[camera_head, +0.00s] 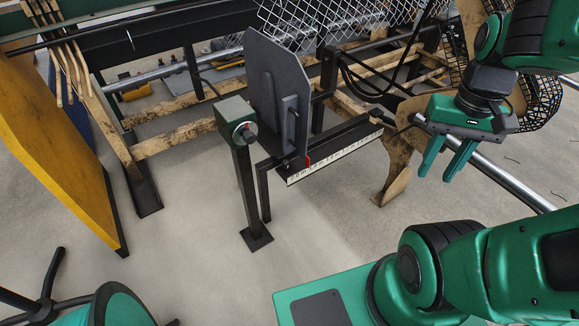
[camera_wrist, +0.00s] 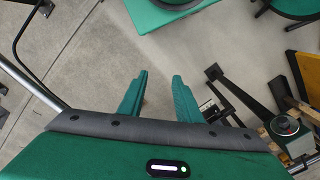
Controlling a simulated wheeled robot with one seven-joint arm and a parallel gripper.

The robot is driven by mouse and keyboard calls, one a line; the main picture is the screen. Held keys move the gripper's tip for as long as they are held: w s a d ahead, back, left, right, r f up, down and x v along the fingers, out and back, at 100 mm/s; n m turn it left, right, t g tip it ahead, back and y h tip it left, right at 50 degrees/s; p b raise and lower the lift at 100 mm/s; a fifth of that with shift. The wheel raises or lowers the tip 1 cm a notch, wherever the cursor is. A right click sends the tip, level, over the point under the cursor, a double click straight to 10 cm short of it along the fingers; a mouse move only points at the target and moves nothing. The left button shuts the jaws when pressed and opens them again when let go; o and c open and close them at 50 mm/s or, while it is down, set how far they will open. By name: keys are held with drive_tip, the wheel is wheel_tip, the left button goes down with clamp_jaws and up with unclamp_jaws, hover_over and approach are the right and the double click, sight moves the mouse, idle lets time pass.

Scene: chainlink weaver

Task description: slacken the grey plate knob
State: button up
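The grey plate (camera_head: 272,82) stands upright left of centre in the head view, above a dark rail with a white ruled scale (camera_head: 335,153). A darker upright bar (camera_head: 289,125) is on its face. A small dark knob-like part (camera_head: 286,164) shows near the bar's lower end, too small to make out well. My gripper (camera_head: 437,174) hangs to the right of the plate, well apart from it, fingers pointing down. The fingers are apart with nothing between them, as the wrist view (camera_wrist: 160,76) also shows. I cannot make out the plate in the wrist view.
A green box with a round dial (camera_head: 245,132) stands on a post left of the plate; the dial also shows in the wrist view (camera_wrist: 286,125). A red pointer (camera_head: 307,161) sits at the scale. Chain-link mesh (camera_head: 320,20) hangs behind. A yellow panel (camera_head: 50,140) stands left.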

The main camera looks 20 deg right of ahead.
sight(289, 165)
drive_tip(key=o, duration=0.4)
drive_tip(key=shift+s, duration=0.1)
drive_tip(key=shift+o, duration=0.3)
drive_tip(key=shift+s+r, duration=0.2)
drive_tip(key=shift+s, duration=0.05)
drive_tip(key=w+a+f+m+t+y, duration=0.2)
drive_tip(key=w+a+f, duration=0.3)
drive_tip(key=w+f, duration=0.5)
drive_tip(key=w+a+f+m+t+y, duration=0.3)
drive_tip(key=w+f, duration=0.4)
drive_tip(key=w, duration=0.6)
drive_tip(key=w+a+f+m+t+y, duration=0.1)
drive_tip(key=w+a+f+m+y, duration=0.1)
drive_tip(key=w+a+f, duration=0.6)
drive_tip(key=w+d+f+m+t+h, duration=0.15)
drive_tip(key=w+f+m+t, duration=0.3)
drive_tip(key=f+m, duration=0.5)
drive_tip(key=w+d+f+m+t+h, duration=0.1)
drive_tip(key=w+f+m+t+h, duration=0.15)
drive_tip(key=w+f+m, duration=0.45)
drive_tip(key=w+a+f, duration=0.1)
drive_tip(key=w, duration=0.1)
drive_tip(key=w+a+f+m, duration=0.1)
drive_tip(key=w+f, duration=0.1)
drive_tip(key=w+a+f+m+y, duration=0.1)
drive_tip(key=w+f, duration=0.1)
drive_tip(key=w, duration=0.1)
drive_tip(key=shift+a+f+m, duration=0.1)
drive_tip(key=shift+f+m, duration=0.05)
drive_tip(key=shift+m, duration=0.1)
